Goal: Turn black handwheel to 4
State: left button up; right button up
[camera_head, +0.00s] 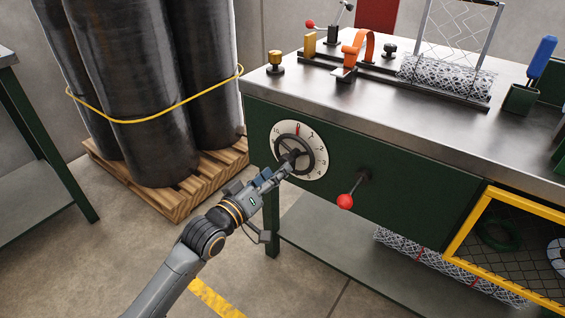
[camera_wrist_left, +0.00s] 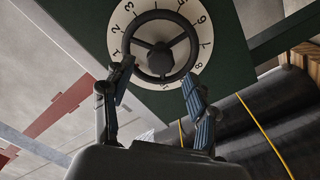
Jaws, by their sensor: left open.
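The black handwheel (camera_head: 291,153) sits in front of a round white numbered dial (camera_head: 319,165) on the green front panel of the bench. A small red mark shows near the dial's top. In the left wrist view the handwheel (camera_wrist_left: 191,51) is a spoked ring with a round hub, and numbers surround it on the dial (camera_wrist_left: 116,42). My left gripper (camera_head: 283,172) is at the wheel's lower left. In the left wrist view its two fingers (camera_wrist_left: 157,82) are apart, near the wheel's lower rim; I cannot tell whether they touch it. The wheel's setting is unclear. My right gripper is out of view.
A red-knobbed lever (camera_head: 346,200) sticks out right of the dial. The metal benchtop (camera_head: 400,108) carries a wire-mesh fixture (camera_head: 447,76) and a blue-handled tool (camera_head: 541,58). Large black rolls (camera_head: 140,90) stand on a wooden pallet (camera_head: 184,192) at left. A yellow-framed mesh guard (camera_head: 470,222) is at lower right.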

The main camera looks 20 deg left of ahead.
pick_arm(q)
jog(key=n+p, duration=0.2)
jog(key=shift+r+p, duration=0.25)
jog(key=shift+p, duration=0.1)
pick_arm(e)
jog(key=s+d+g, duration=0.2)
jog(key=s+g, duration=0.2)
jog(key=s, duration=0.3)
pick_arm(q)
jog(key=shift+n+p, duration=0.45)
jog(key=shift+n, duration=0.55)
jog(key=w+n, duration=0.1)
jog(key=n, duration=0.1)
jog(key=w+d+n+p, duration=0.1)
jog(key=n, duration=0.1)
jog(key=w+n+p, duration=0.1)
jog(key=n, duration=0.1)
jog(key=shift+w+d+f+n, duration=0.15)
jog(key=shift+w+f+n, duration=0.15)
jog(key=shift+w, duration=0.05)
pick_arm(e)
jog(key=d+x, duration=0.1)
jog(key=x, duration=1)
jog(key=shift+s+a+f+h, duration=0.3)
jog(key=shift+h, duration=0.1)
